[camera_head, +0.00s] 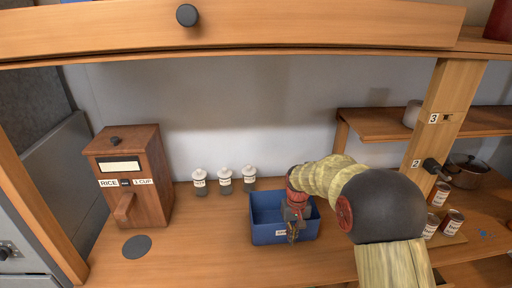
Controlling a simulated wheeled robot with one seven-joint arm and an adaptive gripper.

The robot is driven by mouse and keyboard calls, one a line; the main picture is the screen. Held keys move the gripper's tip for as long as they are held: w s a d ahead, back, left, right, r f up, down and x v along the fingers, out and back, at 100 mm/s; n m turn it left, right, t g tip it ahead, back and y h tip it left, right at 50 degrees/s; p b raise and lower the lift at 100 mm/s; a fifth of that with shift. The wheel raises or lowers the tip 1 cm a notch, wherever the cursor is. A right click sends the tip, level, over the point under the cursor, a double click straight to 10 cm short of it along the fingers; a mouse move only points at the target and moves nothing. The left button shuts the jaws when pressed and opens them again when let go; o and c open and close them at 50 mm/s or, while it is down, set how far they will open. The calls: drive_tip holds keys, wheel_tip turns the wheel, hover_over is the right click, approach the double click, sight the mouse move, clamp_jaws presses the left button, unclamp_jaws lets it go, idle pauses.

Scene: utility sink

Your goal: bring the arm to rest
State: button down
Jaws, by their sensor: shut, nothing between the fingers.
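My arm comes in from the lower right of the head view and reaches left over the counter (190,250). My gripper (291,238) points down at the front right part of a blue bin (268,236). It is shut with nothing between its fingers. The gripper hides part of the bin's inside and front wall. I cannot tell whether the fingertips touch the bin or hang in front of it.
A wooden rice dispenser (130,175) stands at the left, with a dark disc (137,245) before it. Several small jars (225,181) stand behind the bin. Cans (452,222), a pot (467,171) and a shelf post (440,115) are at the right. A cabinet edge (240,35) hangs above.

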drive_tip(key=s+r+t+b, duration=0.2)
drive_tip(key=s+r, duration=0.3)
drive_tip(key=s, duration=0.5)
drive_tip(key=s+r+t+b, duration=0.1)
drive_tip(key=s+r+b, duration=0.2)
drive_tip(key=s, duration=0.8)
drive_tip(key=s+r+t+b, duration=0.2)
drive_tip(key=s+r, duration=0.5)
drive_tip(key=s, duration=0.3)
drive_tip(key=shift+s+r+t, duration=0.15)
drive_tip(key=shift+r+t, duration=0.05)
drive_tip(key=shift+t, duration=0.1)
